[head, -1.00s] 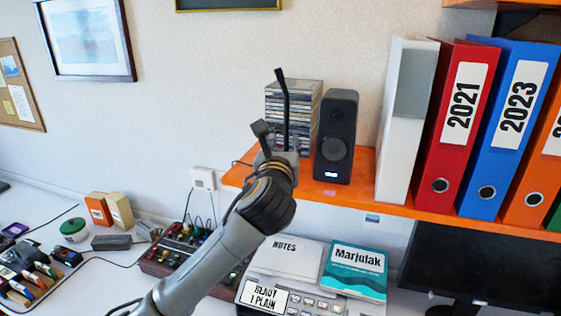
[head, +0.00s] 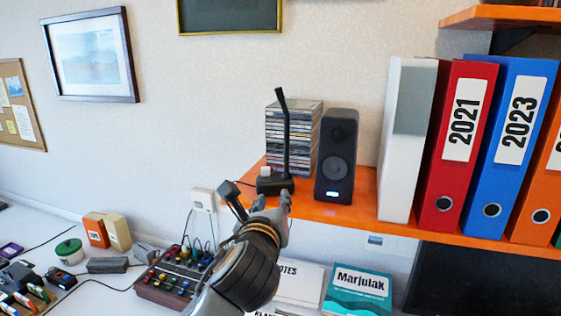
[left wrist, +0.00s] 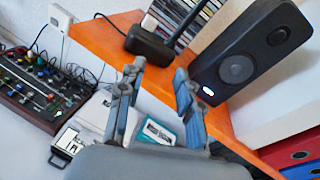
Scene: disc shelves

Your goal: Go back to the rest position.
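My left gripper (head: 259,204) is in front of the orange shelf's left end, just below a black device with a tall thin stem (head: 275,183). In the left wrist view the two fingers (left wrist: 159,78) are spread apart with nothing between them. The black device stands upright on the shelf near its front edge; its base shows ahead of the fingers in the left wrist view (left wrist: 150,46). My right gripper is in neither view.
The orange shelf (head: 355,213) also holds a stack of discs (head: 307,135), a black speaker (head: 336,155) and several binders. Below are a mixer (head: 172,278), a teal book (head: 357,291) and a dark monitor (head: 470,285). A white wall box (head: 202,199) is left of the shelf.

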